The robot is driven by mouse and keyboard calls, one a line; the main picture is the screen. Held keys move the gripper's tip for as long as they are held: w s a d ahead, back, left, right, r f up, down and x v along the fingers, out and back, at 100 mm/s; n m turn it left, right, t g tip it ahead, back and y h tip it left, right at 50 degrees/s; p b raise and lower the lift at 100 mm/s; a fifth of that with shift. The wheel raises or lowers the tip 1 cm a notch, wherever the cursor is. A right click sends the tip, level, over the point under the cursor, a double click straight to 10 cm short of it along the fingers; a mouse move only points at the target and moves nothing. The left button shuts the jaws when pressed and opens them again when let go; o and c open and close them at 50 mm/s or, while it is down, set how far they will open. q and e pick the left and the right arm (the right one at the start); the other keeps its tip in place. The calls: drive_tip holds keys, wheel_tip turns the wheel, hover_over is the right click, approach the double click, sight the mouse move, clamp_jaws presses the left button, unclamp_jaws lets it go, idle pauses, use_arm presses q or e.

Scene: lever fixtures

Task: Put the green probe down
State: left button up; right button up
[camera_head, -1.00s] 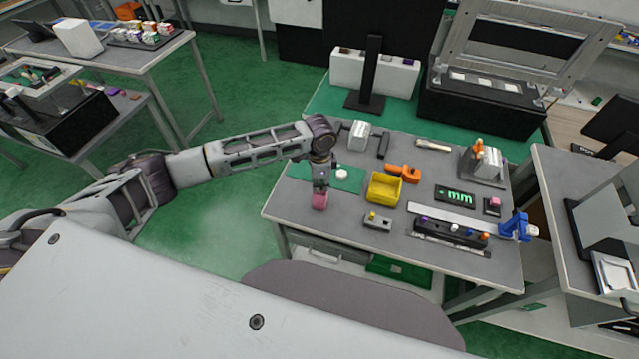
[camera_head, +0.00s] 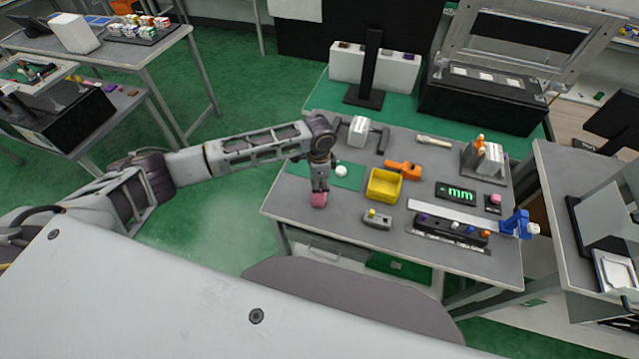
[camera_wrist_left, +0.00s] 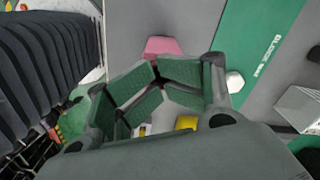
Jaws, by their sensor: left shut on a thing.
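My left gripper (camera_head: 319,188) is over the near left part of the grey table (camera_head: 300,221), pointing down. It is shut on a pink block-like piece (camera_head: 319,200), at or just above the tabletop; I cannot tell whether it touches. The pink piece also shows in the left wrist view (camera_wrist_left: 162,46), at the fingertips. I cannot make out a green probe in either view; the fingers' inner pads look green in the wrist view. My right gripper is not in view.
A green mat (camera_head: 351,181) with a white knob (camera_head: 341,170) lies behind the gripper. A yellow bin (camera_head: 384,186) and a small grey box (camera_head: 377,219) stand to its right. A black rack (camera_head: 452,232) is farther right. The table's left edge is close by.

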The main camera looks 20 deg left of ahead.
use_arm(q)
wheel_tip(320, 180, up, 13)
drive_tip(key=shift+b, duration=0.45)
idle(0.3)
